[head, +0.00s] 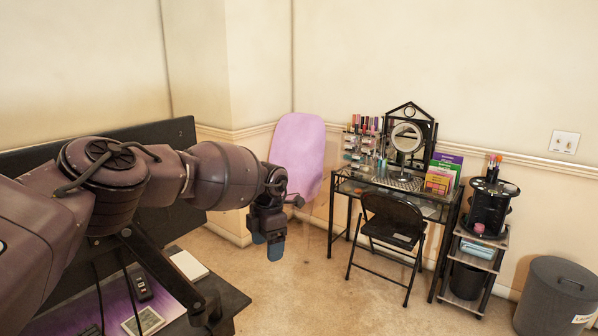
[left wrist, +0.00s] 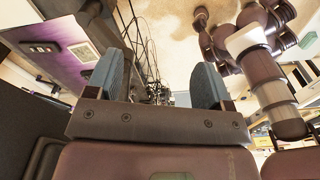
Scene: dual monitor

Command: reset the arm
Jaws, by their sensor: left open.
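My left arm (head: 120,185) comes in from the left and reaches across the front of a dark panel. My left gripper (head: 268,246) hangs at its end with blue fingertips pointing down, over the open floor to the right of the desk. In the left wrist view the two blue fingers of the left gripper (left wrist: 160,82) stand well apart with nothing held between them. My right gripper is not seen in either view.
The dark monitor panel (head: 165,133) stands behind my left arm. A desk with a purple mat (head: 116,300) is below it. A black folding chair (head: 392,222), vanity table, shelf stand (head: 475,258) and grey bin (head: 553,298) stand to the right. Carpet between is clear.

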